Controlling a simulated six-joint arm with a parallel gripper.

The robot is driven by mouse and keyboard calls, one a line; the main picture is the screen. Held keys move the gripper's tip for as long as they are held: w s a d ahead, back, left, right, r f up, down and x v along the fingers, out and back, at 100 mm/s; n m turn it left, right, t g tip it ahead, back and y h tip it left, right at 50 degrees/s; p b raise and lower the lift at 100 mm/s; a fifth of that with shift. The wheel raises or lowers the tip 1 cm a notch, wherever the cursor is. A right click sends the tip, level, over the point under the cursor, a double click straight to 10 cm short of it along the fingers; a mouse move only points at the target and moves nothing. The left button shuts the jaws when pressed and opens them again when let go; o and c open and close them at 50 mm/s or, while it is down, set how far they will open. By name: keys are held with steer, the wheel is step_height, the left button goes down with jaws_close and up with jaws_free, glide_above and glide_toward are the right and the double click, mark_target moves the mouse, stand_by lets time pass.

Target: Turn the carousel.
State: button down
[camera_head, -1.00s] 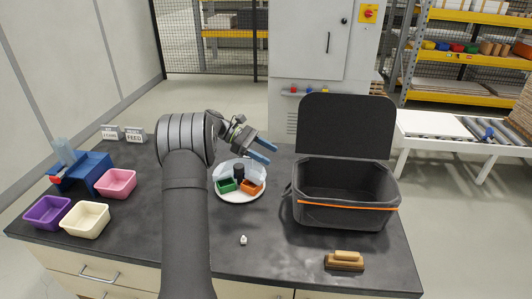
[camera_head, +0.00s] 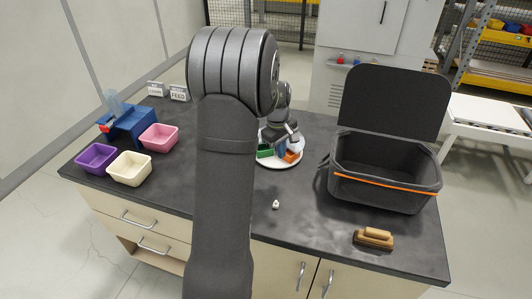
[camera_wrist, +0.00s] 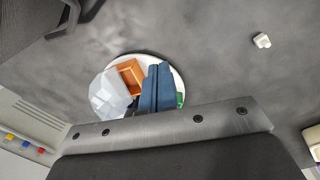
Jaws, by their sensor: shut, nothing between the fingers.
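The carousel (camera_head: 283,164) is a round white plate on the dark worktop, partly hidden behind my arm. It bears a green bin (camera_head: 264,152) and an orange bin (camera_head: 292,156). In the wrist view the white plate (camera_wrist: 179,80) shows the orange bin (camera_wrist: 128,76), a translucent whitish bin (camera_wrist: 108,95) and a sliver of the green bin (camera_wrist: 180,100). My gripper (camera_head: 281,147) points down over the carousel. In the wrist view its blue fingers (camera_wrist: 157,88) are together and empty, between the orange and green bins. Whether they touch a bin or the plate I cannot tell.
A black open-lidded case (camera_head: 385,175) stands right of the carousel, with a wooden-handled brush (camera_head: 374,238) in front. A small white piece (camera_head: 276,204) lies nearer the front edge. Pink (camera_head: 159,137), purple (camera_head: 97,158) and cream (camera_head: 129,168) bins stand at left.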

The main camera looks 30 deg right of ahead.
steer(key=w+a+f+m+t, duration=0.1)
steer(key=f, duration=0.1)
steer(key=w+f+m+t, duration=0.1)
steer(key=f+m+t, duration=0.1)
steer(key=f, duration=0.1)
steer(key=w+a+f+m+t, duration=0.1)
steer(key=w+f, duration=0.1)
steer(key=shift+w+a+f+m+t, duration=0.1)
steer(key=shift+a+f+m+t, duration=0.1)
steer(key=shift+a+m+t, duration=0.15)
steer(key=w, duration=0.2)
steer(key=shift+w+d+r, duration=0.15)
steer(key=shift+w+d, duration=0.3)
steer(key=shift+w, duration=0.45)
steer(key=shift+w, duration=0.1)
steer(key=w, duration=0.1)
steer(key=w+a, duration=0.1)
steer(key=w, duration=0.1)
steer(key=shift+w, duration=0.15)
